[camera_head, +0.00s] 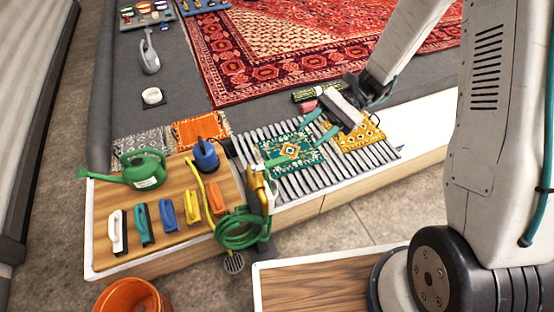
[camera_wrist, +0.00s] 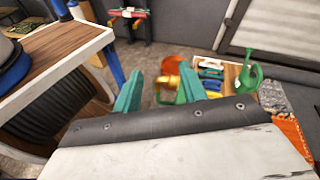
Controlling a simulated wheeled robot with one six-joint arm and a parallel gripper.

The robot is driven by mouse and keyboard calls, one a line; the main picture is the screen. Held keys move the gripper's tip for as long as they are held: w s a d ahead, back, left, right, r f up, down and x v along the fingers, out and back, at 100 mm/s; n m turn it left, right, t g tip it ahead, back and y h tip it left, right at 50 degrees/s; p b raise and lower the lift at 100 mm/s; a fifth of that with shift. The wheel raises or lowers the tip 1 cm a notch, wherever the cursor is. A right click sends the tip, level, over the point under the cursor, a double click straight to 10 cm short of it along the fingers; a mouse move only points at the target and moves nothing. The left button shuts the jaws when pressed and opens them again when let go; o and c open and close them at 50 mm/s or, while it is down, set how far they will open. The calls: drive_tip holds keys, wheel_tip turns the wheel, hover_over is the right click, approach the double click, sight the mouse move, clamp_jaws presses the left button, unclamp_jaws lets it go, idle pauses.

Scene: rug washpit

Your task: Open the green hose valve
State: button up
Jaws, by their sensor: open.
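The hose valve (camera_head: 258,187) stands at the right end of the wooden board in the head view, a brass-yellow body with a light green lever (camera_head: 277,163) reaching right from its top. A coiled green hose (camera_head: 240,230) hangs below it. My gripper (camera_head: 311,132) has teal fingers, spread and empty, above the slatted rack, up and right of the lever and apart from it. In the wrist view the open fingers (camera_wrist: 160,74) frame a brass part (camera_wrist: 172,66) lying farther off. The lever cannot be made out clearly there.
A green watering can (camera_head: 142,170), a blue container (camera_head: 206,156) and several coloured brushes (camera_head: 167,215) crowd the board left of the valve. Small rug pieces (camera_head: 290,150) lie on the slatted rack (camera_head: 382,154). An orange bucket (camera_head: 133,299) stands at the lower left.

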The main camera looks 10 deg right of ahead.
sight(264, 165)
wheel_tip(264, 165, down, 11)
drive_tip(key=w+a+m+t+y, duration=0.2)
drive_tip(key=w+m+y, duration=0.1)
drive_tip(key=m+y, duration=0.2)
drive_tip(key=x, duration=0.4)
drive_tip(key=f+x, duration=0.1)
drive_tip(key=x, duration=0.2)
drive_tip(key=shift+s, duration=0.15)
drive_tip(key=shift+c, duration=0.3)
clamp_jaws()
